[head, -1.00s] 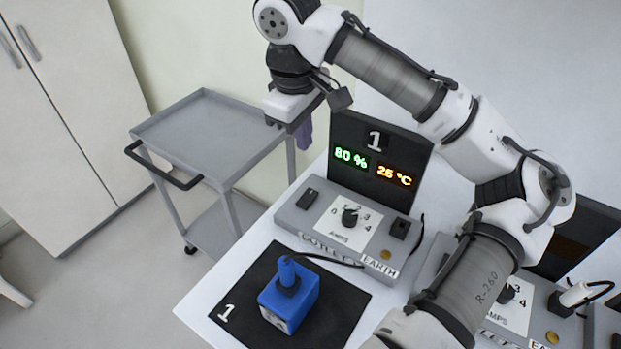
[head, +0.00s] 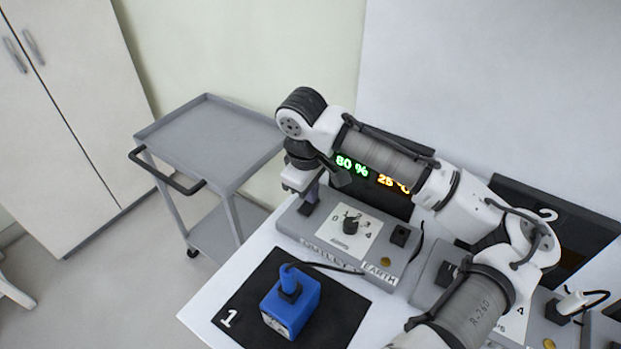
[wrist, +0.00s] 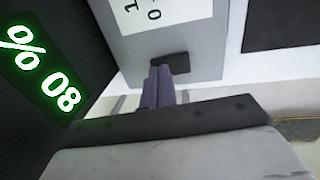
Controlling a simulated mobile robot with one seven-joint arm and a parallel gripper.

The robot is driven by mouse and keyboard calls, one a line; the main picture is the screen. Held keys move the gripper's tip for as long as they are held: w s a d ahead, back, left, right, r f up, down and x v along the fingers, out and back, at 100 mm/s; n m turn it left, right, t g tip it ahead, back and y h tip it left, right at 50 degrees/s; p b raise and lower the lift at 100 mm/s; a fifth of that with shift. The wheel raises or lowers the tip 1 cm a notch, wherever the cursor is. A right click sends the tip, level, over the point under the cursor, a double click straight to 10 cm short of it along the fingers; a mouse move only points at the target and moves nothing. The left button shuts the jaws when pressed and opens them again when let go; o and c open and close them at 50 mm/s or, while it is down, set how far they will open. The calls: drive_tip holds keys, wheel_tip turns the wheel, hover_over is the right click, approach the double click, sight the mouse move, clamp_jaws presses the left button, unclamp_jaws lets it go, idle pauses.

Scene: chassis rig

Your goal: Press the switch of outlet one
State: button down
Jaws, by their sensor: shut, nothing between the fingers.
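Outlet one is a grey box (head: 300,231) with an amps dial (head: 350,225) on a white label, below a dark display panel (head: 408,206) reading 80 % and 25 °C. Its small black switch (head: 304,209) is on the left of the box, partly hidden by my gripper. In the wrist view the switch (wrist: 178,61) is just beyond the fingertips. My gripper (head: 310,197) is directly above the switch, pointing down, its purple fingers together and empty; they also show in the wrist view (wrist: 158,75). I cannot tell whether the fingertips touch the switch.
A blue battery block (head: 305,309) with a cable stands on a black mat (head: 345,318) marked 1 in front of the outlet. A second station (head: 425,282) lies to the right, partly behind my arm. A grey cart (head: 210,135) stands at the left.

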drive_tip(key=shift+f, duration=0.1)
idle(0.3)
drive_tip(key=shift+w+g+p, duration=0.15)
drive_tip(key=shift+g+p, duration=0.15)
drive_tip(key=shift+p, duration=0.1)
drive_tip(key=shift+d+f, duration=0.1)
drive_tip(key=shift+f, duration=0.1)
drive_tip(key=shift+s, duration=0.2)
drive_tip(key=shift+s+a+r, duration=0.2)
drive_tip(key=shift+s+a, duration=0.3)
